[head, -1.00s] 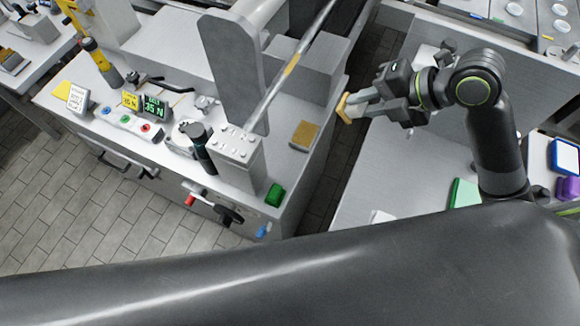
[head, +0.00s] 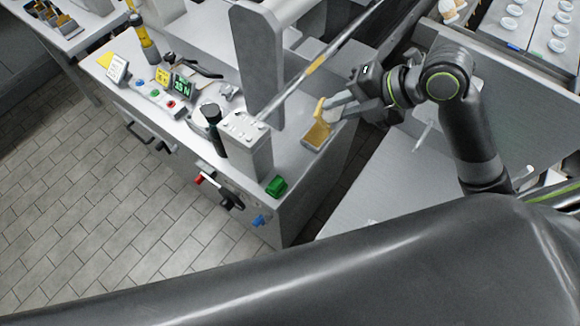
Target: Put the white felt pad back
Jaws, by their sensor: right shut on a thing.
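My right gripper (head: 333,105) is shut on a small yellow-tan piece (head: 320,109). It holds the piece at the right end of the grey machine bench. A flat tan-gold square (head: 316,134) lies on the bench top just below the piece. I cannot tell whether the piece touches the square. No clearly white felt pad can be made out, and I cannot tell whether the held piece is the pad. My left gripper is not in view.
A grey upright plate (head: 259,60) and a slanted rod (head: 325,58) stand just left of the gripper. A green block (head: 276,186) sits at the bench's front edge. A dark gap separates the bench from the grey surface (head: 385,185) at right.

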